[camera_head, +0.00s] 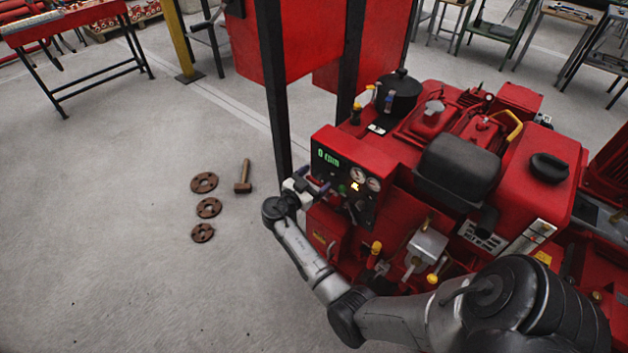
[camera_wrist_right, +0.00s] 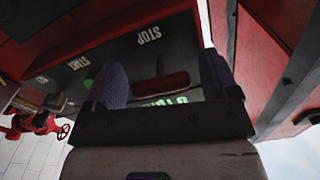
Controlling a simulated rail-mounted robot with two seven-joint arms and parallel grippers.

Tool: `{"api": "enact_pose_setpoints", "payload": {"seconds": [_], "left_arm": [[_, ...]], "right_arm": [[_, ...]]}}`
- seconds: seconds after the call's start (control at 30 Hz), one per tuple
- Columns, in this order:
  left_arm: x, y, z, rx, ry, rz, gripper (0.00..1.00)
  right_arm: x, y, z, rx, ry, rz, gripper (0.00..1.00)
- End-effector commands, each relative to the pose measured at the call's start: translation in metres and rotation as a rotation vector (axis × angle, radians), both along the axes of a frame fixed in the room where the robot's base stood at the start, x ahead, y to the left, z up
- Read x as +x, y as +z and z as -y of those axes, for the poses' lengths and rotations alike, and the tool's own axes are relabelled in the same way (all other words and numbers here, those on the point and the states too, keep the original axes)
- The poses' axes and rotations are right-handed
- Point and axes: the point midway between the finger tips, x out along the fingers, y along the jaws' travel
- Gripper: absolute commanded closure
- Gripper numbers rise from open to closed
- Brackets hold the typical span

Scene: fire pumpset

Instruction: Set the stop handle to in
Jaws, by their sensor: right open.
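The red pump unit's control panel (camera_head: 348,172) has a green display reading 0 rpm. My right gripper (camera_head: 312,190) is at the panel's left side, just below the display. In the right wrist view, the panel (camera_wrist_right: 85,58) appears turned over, with STOP and START labels. A red bar-shaped handle (camera_wrist_right: 160,86) by the STOP label looks like the stop handle. It lies between the two spread purple-grey fingers of the right gripper (camera_wrist_right: 165,82). The fingers look apart from it; contact cannot be told. In the head view the gripper hides the handle. My left gripper is not in view.
Gauges (camera_head: 364,178) sit to the right on the panel. A dark post (camera_head: 273,85) stands close behind the right gripper. The floor at left is mostly clear.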

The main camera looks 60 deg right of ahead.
Motion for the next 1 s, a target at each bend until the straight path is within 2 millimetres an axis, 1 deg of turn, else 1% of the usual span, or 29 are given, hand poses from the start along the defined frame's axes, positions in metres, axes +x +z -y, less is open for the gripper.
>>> {"api": "enact_pose_setpoints", "payload": {"seconds": [0.17,0.27,0.33,0.47,0.6,0.8,1.0], "left_arm": [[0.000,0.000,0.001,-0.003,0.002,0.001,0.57],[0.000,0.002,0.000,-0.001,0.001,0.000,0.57],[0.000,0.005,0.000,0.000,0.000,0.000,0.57],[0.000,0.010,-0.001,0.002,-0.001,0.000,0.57],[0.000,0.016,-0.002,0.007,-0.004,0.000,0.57],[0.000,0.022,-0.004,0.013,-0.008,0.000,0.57],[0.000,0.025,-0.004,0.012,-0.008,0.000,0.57]], "right_arm": [[0.001,0.000,-0.001,0.000,0.001,0.001,0.20],[0.002,0.001,-0.007,0.001,0.002,0.000,0.20],[0.004,0.001,-0.014,0.002,0.004,0.000,0.20],[0.008,0.002,-0.037,0.001,0.004,0.000,0.20],[0.014,0.002,-0.065,0.003,0.003,-0.001,0.20],[0.022,0.001,-0.100,0.002,0.001,-0.001,0.20],[0.027,0.001,-0.124,0.001,0.001,0.000,0.20]]}}
